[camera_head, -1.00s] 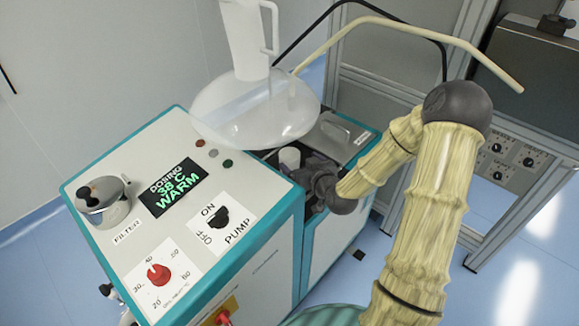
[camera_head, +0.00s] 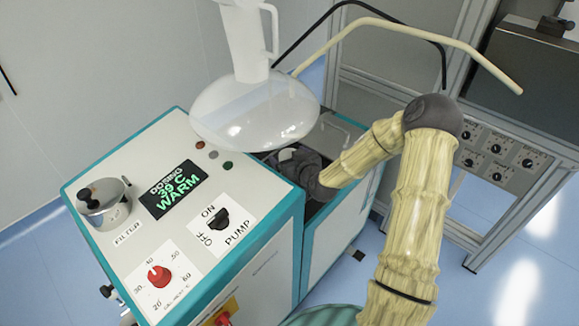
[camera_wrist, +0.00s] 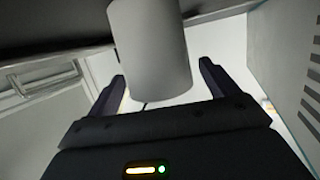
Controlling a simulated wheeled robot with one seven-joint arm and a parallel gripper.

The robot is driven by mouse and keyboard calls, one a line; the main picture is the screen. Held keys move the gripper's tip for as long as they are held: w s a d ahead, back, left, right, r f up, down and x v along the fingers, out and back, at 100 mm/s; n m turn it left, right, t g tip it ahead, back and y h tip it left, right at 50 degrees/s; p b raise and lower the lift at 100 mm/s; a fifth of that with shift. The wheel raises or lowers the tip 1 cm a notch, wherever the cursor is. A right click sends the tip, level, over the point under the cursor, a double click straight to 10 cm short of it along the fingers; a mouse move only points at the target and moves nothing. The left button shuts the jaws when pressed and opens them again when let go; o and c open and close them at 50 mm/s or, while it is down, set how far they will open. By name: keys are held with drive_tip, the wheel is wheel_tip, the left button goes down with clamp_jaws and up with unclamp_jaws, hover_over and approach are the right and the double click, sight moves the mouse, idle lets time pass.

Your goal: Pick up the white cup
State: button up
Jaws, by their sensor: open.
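The white cup (camera_wrist: 150,55) fills the upper middle of the wrist view, and its lower end sits between my two gripper fingers (camera_wrist: 164,92). The fingers are spread on either side of the cup, with a gap visible at each side. In the head view, only a small pale part of the cup (camera_head: 287,154) shows beside my dark gripper (camera_head: 297,170), in the recess of the machine below the clear vessel. The gripper hides most of the cup there, and I cannot tell its contact with the surface.
A clear round vessel with a white jug (camera_head: 246,40) hangs close above the gripper. The teal-edged control panel (camera_head: 110,250) stands at left, and a grey lid (camera_head: 340,130) lies behind. A pale bent tube (camera_head: 400,28) arches above my arm. A metal frame (camera_head: 345,75) stands behind.

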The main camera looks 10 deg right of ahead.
drive_tip(key=shift+c, duration=0.3)
drive_tip(key=c, duration=1)
drive_tip(key=shift+r, duration=0.15)
drive_tip(key=shift+r, duration=1.55)
drive_tip(key=s+d, duration=1.1)
drive_tip(key=d, duration=0.2)
drive_tip(key=shift+s+d, duration=0.35)
drive_tip(key=shift+s, duration=0.05)
drive_tip(key=shift+r, duration=0.1)
drive_tip(key=shift+w, duration=0.1)
